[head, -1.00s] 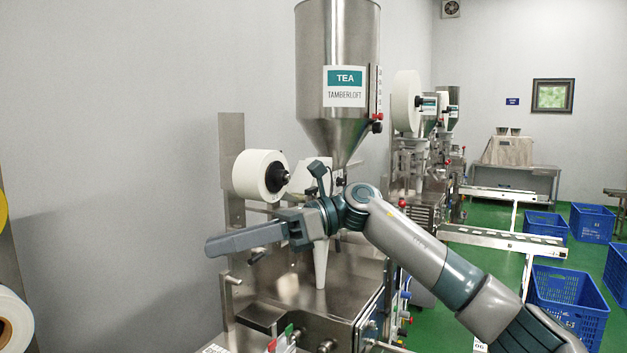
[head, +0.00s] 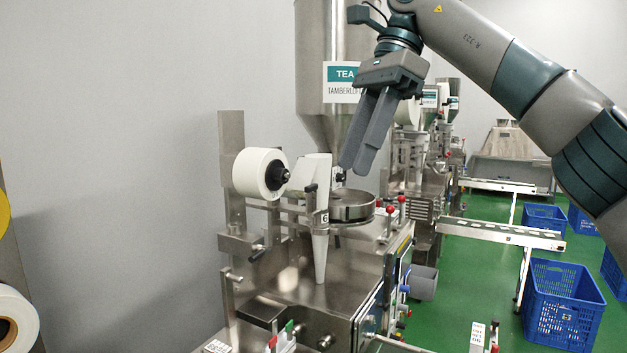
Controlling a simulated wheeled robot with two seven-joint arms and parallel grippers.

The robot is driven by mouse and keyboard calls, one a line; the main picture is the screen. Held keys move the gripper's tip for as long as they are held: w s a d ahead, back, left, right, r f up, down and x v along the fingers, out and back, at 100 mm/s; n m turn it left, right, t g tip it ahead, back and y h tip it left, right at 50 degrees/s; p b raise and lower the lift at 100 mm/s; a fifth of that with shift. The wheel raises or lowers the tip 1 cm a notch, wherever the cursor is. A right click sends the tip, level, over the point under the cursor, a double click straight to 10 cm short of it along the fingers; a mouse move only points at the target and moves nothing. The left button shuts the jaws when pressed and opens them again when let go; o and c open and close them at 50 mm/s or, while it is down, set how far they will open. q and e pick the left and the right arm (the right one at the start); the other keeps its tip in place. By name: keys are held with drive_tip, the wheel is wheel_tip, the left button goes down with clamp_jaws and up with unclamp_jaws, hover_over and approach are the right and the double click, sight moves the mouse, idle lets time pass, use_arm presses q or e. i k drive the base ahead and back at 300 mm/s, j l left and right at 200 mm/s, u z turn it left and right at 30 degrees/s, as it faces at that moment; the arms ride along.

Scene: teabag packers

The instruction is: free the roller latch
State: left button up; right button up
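The tea packing machine (head: 300,290) stands in the middle of the head view. I cannot make out for certain which part is the roller latch. A white film roll (head: 258,174) sits on a black hub at the machine's upright post, with a small dark-tipped lever (head: 258,253) below it. My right gripper (head: 356,168) hangs in front of the hopper, fingers pointing down, above the round steel dish (head: 350,206). Its fingers lie side by side and partly overlap, so their gap is unclear. Nothing shows between them. My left gripper is out of view.
The steel hopper (head: 318,100) rises behind my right gripper. A white forming tube (head: 320,250) stands left of the dish. Red-knobbed levers (head: 390,210) stand to its right. Blue crates (head: 562,305) and a conveyor (head: 500,234) are at right. A grey wall is at left.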

sight(310, 188)
drive_tip(key=u, duration=0.45)
drive_tip(key=i+l+u, duration=0.3)
drive_tip(key=l+u, duration=0.3)
drive_tip(key=i+l+u, duration=0.1)
drive_tip(key=l, duration=0.35)
drive_tip(key=i+l, duration=0.2)
drive_tip(key=l, duration=0.25)
drive_tip(key=i+l+u, duration=0.15)
drive_tip(key=l, duration=0.25)
drive_tip(key=i+l+u, duration=0.1)
drive_tip(key=l, duration=0.4)
drive_tip(key=i+l, duration=0.1)
drive_tip(key=l, duration=0.3)
drive_tip(key=i+l, duration=0.1)
drive_tip(key=l, duration=0.35)
drive_tip(key=i+l, duration=0.1)
drive_tip(key=l, duration=0.3)
